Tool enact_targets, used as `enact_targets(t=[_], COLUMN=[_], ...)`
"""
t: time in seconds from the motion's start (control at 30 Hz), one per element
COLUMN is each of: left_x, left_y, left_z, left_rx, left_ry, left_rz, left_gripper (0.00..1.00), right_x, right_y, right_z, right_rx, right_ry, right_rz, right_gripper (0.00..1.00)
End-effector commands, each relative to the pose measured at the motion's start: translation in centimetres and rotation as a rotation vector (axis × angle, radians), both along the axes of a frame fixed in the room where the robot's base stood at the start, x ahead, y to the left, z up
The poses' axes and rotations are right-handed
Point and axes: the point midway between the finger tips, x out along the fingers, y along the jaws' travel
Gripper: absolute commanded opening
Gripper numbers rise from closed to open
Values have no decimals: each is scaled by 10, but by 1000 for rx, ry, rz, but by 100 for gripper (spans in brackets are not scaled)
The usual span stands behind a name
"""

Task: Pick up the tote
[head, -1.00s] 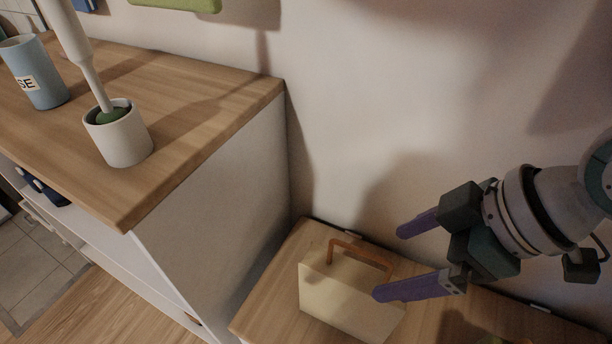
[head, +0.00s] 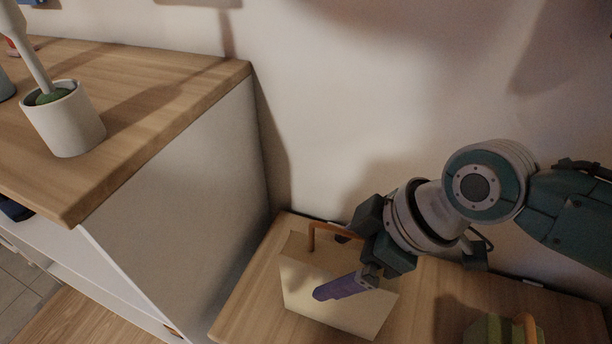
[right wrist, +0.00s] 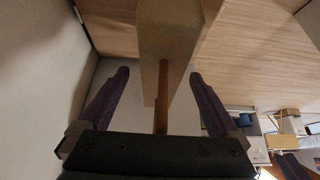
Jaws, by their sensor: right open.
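A cream tote (head: 325,299) with an upright brown handle (head: 313,236) stands on the low wooden surface. My right gripper (head: 332,266) is open above the tote, with its purple fingers on either side of the handle. In the right wrist view the brown handle (right wrist: 163,92) runs between the two spread fingers, apart from both, and the tote's pale body (right wrist: 172,35) lies beyond. In the head view the gripper hides part of the handle and of the tote's top. My left gripper is not in view.
A taller wooden-topped cabinet (head: 175,95) stands left of the tote, with a white pot (head: 66,120) on it. A green object (head: 488,332) with an orange handle is at the lower right. The wall (head: 400,70) is close behind.

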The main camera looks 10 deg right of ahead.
Motion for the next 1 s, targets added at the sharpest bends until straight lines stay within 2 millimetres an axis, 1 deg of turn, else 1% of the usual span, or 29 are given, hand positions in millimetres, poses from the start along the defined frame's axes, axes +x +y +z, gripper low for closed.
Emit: enact_targets(t=[0.07, 0.17, 0.9, 0.93, 1.0], left_x=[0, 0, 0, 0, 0], left_y=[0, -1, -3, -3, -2], left_z=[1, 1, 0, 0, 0], left_rx=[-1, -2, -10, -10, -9], left_ry=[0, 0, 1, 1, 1], left_rz=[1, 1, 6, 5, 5], left_gripper=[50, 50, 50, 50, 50], right_x=[0, 0, 0, 0, 0], right_y=[0, 0, -1, -1, -1], right_z=[1, 1, 0, 0, 0], right_rx=[0, -1, -1, -1, -1], right_ry=[0, 1, 1, 1, 1], right_rz=[0, 0, 0, 0, 0], right_gripper=[98, 87, 4, 1, 0])
